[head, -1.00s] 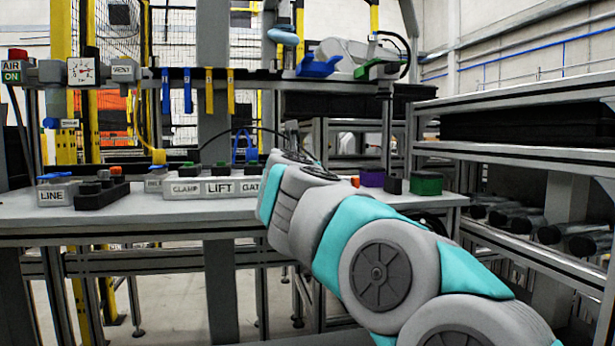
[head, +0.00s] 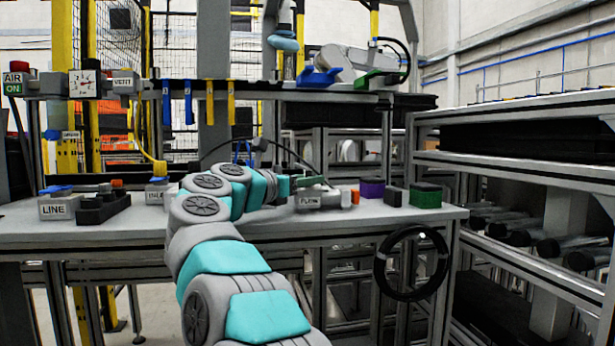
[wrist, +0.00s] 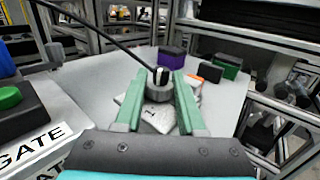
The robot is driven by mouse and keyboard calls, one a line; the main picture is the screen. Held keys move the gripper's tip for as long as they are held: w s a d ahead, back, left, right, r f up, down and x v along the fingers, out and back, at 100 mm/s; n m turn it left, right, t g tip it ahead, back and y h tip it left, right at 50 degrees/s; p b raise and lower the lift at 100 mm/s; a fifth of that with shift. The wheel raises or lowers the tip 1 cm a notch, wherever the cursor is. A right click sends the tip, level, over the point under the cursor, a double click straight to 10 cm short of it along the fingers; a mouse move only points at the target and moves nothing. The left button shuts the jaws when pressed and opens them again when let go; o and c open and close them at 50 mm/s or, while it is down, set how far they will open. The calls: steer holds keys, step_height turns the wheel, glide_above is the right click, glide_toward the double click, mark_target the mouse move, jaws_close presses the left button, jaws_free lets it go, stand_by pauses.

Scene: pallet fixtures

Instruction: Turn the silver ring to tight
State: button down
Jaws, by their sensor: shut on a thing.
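The silver ring (wrist: 160,93) is a short grey collar at the end of a black cable (wrist: 95,26), with a black and white piece standing out of its top. It sits on the grey box labelled FLOW (head: 320,202). My gripper (wrist: 160,80) has its two green fingers on either side of the ring, shut on it. In the head view my gripper (head: 312,182) reaches over the FLOW box, and the ring is too small there to make out. I cannot read any tight mark in these views.
A purple block (head: 372,188), a dark block (head: 392,196) and a green block (head: 426,195) stand to the right of the FLOW box. The GATE box (wrist: 45,140) is at the left in the wrist view. A black hoop (head: 412,262) hangs at the table's front.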

steer(key=shift+r+m+g+h+p, duration=0.1)
steer(key=shift+m+g+h+p, duration=0.2)
steer(key=shift+m+g+h, duration=0.15)
stand_by(0.4)
steer(key=c, duration=0.5)
jaws_free()
steer(key=b+v, duration=0.1)
steer(key=v, duration=0.6)
steer(key=shift+s+a, duration=0.25)
steer(key=shift+s, duration=0.05)
